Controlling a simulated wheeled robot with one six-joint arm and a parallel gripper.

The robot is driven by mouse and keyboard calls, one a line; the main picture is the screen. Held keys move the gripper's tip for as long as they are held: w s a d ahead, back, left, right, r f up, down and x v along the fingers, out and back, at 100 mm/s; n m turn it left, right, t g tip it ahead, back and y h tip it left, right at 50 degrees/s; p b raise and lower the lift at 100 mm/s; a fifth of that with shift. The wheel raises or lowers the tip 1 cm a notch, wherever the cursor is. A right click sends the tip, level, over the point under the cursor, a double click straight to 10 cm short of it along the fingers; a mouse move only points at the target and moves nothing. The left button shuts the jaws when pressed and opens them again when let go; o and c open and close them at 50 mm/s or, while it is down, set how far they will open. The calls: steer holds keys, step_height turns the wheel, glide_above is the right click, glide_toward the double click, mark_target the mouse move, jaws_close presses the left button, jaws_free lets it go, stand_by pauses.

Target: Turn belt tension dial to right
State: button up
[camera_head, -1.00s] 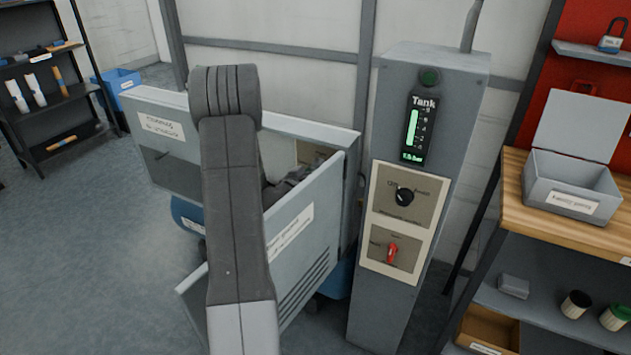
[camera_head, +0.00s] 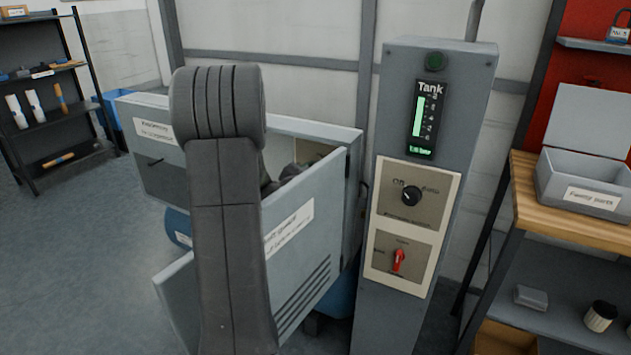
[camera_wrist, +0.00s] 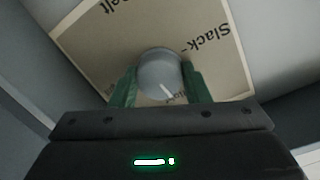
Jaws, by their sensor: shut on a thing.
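The belt tension dial (camera_wrist: 160,75) is a round grey knob with a white pointer line. It shows in the wrist view on a beige plate (camera_wrist: 105,50) with partly readable words, "Slack" on the right and "elt" on the left. My gripper (camera_wrist: 158,85) has its two green fingers on either side of the dial and is shut on it. The pointer line slants toward the lower right of the wrist view. In the head view my arm covers part of an open grey machine cabinet (camera_head: 300,250); the gripper and dial are hidden there.
A grey control post (camera_head: 385,310) with a lit tank gauge (camera_head: 424,120), a black knob (camera_head: 411,196) and a red switch (camera_head: 398,261) stands right of the cabinet. A wooden workbench (camera_head: 535,218) is at the right. Open floor (camera_head: 90,240) lies at the left.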

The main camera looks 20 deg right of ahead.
steer(key=shift+m+b, duration=0.45)
steer(key=shift+m, duration=0.15)
steer(key=o, duration=1)
steer(key=shift+c, duration=0.2)
steer(key=v, duration=1.3)
steer(key=shift+s+a+p, duration=0.25)
steer(key=shift+s+p, duration=0.05)
steer(key=shift+p, duration=0.05)
